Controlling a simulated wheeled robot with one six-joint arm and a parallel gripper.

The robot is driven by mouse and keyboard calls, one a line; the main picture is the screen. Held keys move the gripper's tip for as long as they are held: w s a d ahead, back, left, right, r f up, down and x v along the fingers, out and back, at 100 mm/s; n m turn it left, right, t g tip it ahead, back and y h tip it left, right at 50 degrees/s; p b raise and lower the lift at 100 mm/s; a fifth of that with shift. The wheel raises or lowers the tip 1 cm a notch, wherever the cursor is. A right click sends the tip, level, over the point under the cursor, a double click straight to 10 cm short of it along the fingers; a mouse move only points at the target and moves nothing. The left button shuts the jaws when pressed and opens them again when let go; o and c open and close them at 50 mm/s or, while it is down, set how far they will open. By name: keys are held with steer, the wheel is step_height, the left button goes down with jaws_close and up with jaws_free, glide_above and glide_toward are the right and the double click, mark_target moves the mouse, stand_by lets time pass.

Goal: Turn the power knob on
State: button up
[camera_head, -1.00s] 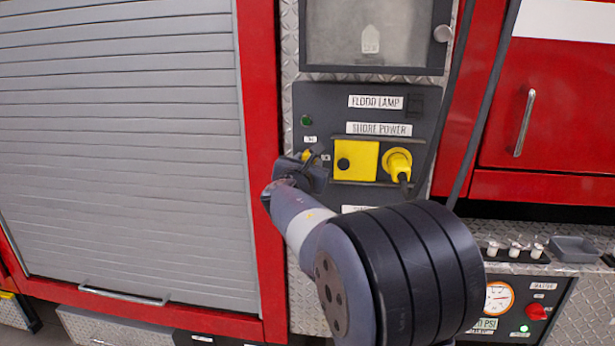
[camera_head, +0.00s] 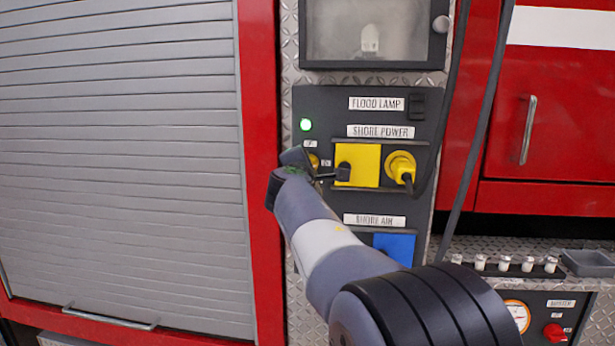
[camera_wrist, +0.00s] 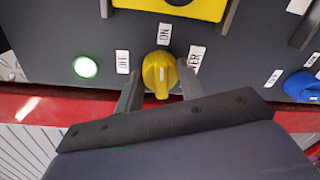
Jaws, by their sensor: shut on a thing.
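The yellow power knob (camera_wrist: 160,74) sits on the dark panel (camera_wrist: 50,40) between my two fingers in the wrist view. Its ridge points toward the ON label (camera_wrist: 164,34). The OFF label (camera_wrist: 122,62) is to its left. My gripper (camera_wrist: 159,88) is shut on the knob. In the head view my gripper (camera_head: 312,176) is at the panel's left side and covers most of the knob (camera_head: 313,161). The green indicator light (camera_head: 306,125) is lit above it, and it also shows in the wrist view (camera_wrist: 85,67).
The yellow shore power cover (camera_head: 366,165) and plugged yellow connector (camera_head: 401,167) are close to the right of my gripper. A blue cover (camera_head: 395,247) is below. A dark cable (camera_head: 466,130) hangs at the right. The grey shutter (camera_head: 120,160) lies left.

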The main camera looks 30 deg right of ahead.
steer(key=shift+f+m+b, duration=0.1)
steer(key=shift+m+b, duration=0.45)
steer(key=shift+m, duration=0.25)
steer(key=o, duration=1)
steer(key=b+v, duration=0.1)
steer(key=v, duration=1)
steer(key=shift+d+b, duration=0.15)
steer(key=shift+b, duration=0.15)
